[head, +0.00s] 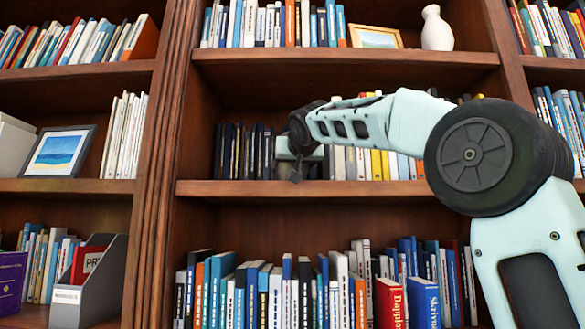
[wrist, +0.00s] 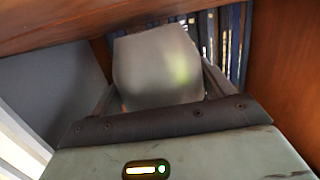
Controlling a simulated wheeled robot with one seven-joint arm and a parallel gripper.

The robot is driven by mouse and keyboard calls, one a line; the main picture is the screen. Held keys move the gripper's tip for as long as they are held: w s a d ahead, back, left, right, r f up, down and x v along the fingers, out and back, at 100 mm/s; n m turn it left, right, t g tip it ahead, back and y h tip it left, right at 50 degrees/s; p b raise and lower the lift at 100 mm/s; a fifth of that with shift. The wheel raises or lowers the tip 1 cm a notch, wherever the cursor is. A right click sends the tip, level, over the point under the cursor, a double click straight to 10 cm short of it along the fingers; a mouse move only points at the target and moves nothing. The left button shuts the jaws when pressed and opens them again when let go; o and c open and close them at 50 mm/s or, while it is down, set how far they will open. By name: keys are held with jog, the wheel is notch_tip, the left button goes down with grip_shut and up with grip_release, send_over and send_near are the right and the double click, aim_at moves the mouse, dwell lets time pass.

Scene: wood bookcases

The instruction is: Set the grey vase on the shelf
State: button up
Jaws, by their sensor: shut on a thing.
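My gripper (head: 297,165) reaches into the middle shelf (head: 330,188) of the central bookcase, a little above its front edge. In the wrist view my gripper (wrist: 158,95) is shut on the grey vase (wrist: 157,65), with a finger on each side of it. The vase looks smooth and pale grey, and only part of its body shows. In the head view I cannot make out the vase; my arm and gripper cover that spot. I cannot tell whether the vase touches the shelf.
Dark books (head: 242,150) stand behind and left of my gripper; they also show in the wrist view (wrist: 235,40). White and yellow books (head: 378,165) stand to the right. Above are a white vase (head: 436,28) and a framed picture (head: 375,37). A full book row (head: 270,290) lies below.

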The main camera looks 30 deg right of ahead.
jog(key=shift+f, duration=0.3)
jog(key=shift+f, duration=0.1)
jog(key=shift+f, duration=0.15)
jog(key=o, duration=1.2)
jog(key=shift+r, duration=0.25)
jog(key=b+v, duration=0.6)
jog(key=v, duration=0.6)
